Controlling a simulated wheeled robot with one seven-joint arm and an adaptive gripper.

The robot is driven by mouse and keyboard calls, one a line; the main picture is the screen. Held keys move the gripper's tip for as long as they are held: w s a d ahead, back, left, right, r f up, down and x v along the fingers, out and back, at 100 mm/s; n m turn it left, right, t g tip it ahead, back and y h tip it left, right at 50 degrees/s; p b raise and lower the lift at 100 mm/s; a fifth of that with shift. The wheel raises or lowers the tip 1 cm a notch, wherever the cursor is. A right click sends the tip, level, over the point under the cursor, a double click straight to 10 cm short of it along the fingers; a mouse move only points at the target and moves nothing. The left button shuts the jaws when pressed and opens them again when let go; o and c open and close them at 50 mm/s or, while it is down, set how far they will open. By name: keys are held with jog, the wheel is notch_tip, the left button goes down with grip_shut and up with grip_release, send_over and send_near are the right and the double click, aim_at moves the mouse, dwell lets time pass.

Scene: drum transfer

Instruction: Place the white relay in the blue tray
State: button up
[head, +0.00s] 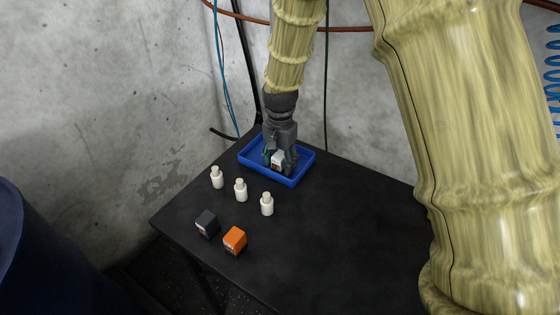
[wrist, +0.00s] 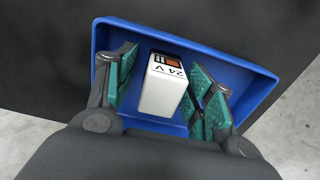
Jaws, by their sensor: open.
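The white relay (wrist: 162,88) is a small white block marked "24 V" with a dark and orange label. In the wrist view it lies inside the blue tray (wrist: 243,68), between the two fingers of my gripper (wrist: 160,92). The fingers have green pads and stand apart, with a gap on each side of the relay. In the head view, the relay (head: 277,158) shows between the fingers of my gripper (head: 280,163), which reaches down into the blue tray (head: 297,181). My gripper is open. The relay's underside is hidden.
Several small white bottles, among them one nearest the tray (head: 267,204), stand in front of it on the black table (head: 340,235). A dark block (head: 207,224) and an orange block (head: 234,241) sit nearer the front edge. The table's right part is clear. A concrete wall stands behind.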

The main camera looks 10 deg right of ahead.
aim_at(280, 155)
notch_tip(280, 155, up, 12)
jog(key=shift+b, duration=0.75)
